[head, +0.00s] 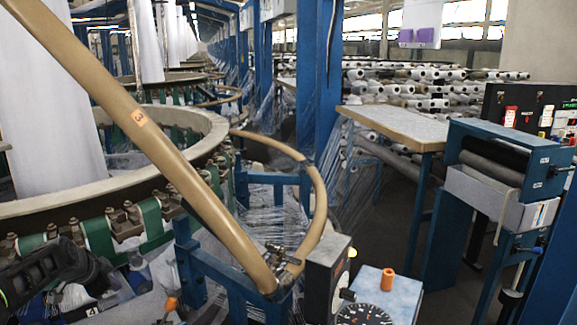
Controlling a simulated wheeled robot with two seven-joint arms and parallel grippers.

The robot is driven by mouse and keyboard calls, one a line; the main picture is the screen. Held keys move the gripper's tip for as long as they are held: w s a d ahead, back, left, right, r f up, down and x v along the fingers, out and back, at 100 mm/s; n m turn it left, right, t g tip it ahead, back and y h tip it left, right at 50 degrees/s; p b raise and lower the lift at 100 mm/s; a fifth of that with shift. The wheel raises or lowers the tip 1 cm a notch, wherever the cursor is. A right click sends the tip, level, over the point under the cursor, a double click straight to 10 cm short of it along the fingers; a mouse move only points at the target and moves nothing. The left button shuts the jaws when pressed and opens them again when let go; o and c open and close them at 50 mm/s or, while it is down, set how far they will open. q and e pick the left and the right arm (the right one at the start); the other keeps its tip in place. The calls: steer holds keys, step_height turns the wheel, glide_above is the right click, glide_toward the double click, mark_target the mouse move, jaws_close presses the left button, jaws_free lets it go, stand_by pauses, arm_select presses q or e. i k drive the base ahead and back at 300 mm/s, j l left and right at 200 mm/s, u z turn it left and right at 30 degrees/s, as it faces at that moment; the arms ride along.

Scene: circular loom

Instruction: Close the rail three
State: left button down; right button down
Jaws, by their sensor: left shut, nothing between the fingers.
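Rail three (187,174) is a thick tan bar with an orange label marked 3. It runs diagonally from the top left to a metal latch fitting (279,256) near the lower middle, crossing in front of the loom ring (190,118). A second curved tan rail (318,190) meets the same fitting area from the right. My left gripper (98,272) is dark, at the lower left below the ring and left of the rail's lower part. It is shut, empty and apart from the rail. My right gripper is not in view.
A control box with a dial (372,304) and an orange knob stands at the lower middle. A blue roller stand (500,180) is at the right.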

mark_target(37, 18)
steer(key=k+l, duration=0.35)
steer(key=l, duration=0.15)
steer(key=k+l, duration=0.4)
steer(key=l, duration=0.1)
